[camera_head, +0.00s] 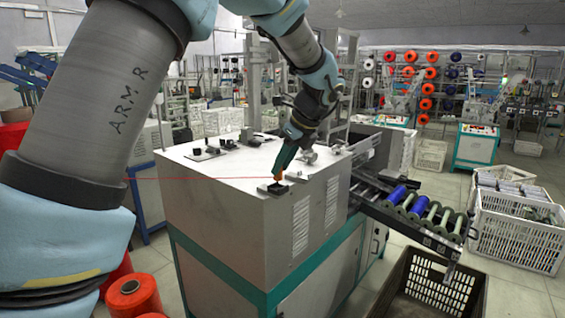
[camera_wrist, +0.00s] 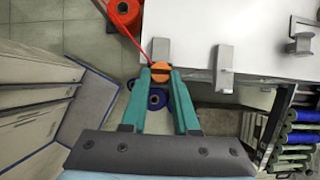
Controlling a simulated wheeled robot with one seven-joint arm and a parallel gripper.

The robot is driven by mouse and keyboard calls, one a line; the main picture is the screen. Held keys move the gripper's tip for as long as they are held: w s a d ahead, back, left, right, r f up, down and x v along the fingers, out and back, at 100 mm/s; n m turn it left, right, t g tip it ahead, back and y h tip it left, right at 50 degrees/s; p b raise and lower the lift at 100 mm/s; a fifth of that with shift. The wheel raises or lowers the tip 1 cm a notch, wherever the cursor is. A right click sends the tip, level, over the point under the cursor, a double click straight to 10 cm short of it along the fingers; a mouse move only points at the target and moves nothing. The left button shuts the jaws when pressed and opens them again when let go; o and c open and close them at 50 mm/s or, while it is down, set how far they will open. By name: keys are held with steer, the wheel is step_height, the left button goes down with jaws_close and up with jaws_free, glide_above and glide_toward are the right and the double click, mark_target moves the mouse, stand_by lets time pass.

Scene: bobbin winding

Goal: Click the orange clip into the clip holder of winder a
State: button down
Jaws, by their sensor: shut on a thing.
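The orange clip (camera_head: 278,177) is between the tips of my teal gripper (camera_head: 281,170), over the front corner of the white-topped winder (camera_head: 222,168). A small black holder (camera_head: 273,188) is on that corner, just under the clip; whether they touch cannot be told. In the wrist view my gripper (camera_wrist: 161,76) is shut on the orange clip (camera_wrist: 160,67) at the edge of the white top. The holder is not clearly visible there. A red thread (camera_head: 200,178) runs left from the clip; it also shows in the wrist view (camera_wrist: 137,40).
Grey metal brackets (camera_wrist: 224,68) stand along the edge of the top. A chute with blue and green bobbins (camera_head: 412,203) juts out at right, near a black crate (camera_head: 428,285) and a white crate (camera_head: 515,238). Red spools (camera_head: 132,294) stand on the floor at lower left.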

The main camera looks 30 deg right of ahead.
steer(key=shift+f+b, duration=0.45)
steer(key=shift+f, duration=0.9)
steer(key=c, duration=0.6)
jaws_free()
steer(key=b+v, duration=0.2)
steer(key=v, duration=0.9)
steer(key=w+a+f+n+g, duration=0.2)
steer(key=a+f+n, duration=0.35)
steer(key=a, duration=0.45)
steer(key=w+a+f+n+g, duration=0.1)
steer(key=w+a+f+n, duration=0.2)
steer(key=a+f+n, duration=0.45)
steer(key=s+a+f+n+h, duration=0.1)
steer(key=s+a+f+n, duration=0.1)
steer(key=a+n, duration=0.3)
steer(key=s+a+f+n, duration=0.3)
steer(key=a+n, duration=0.3)
steer(key=a, duration=0.3)
steer(key=s+a+f+n+h, duration=0.1)
steer(key=s+a+f+n, duration=0.1)
steer(key=s+a+n, duration=0.2)
steer(key=a+n, duration=0.2)
steer(key=a, duration=0.2)
steer(key=shift+s+f+g+h, duration=0.3)
steer(key=shift+s+f, duration=0.05)
steer(key=shift+s, duration=0.05)
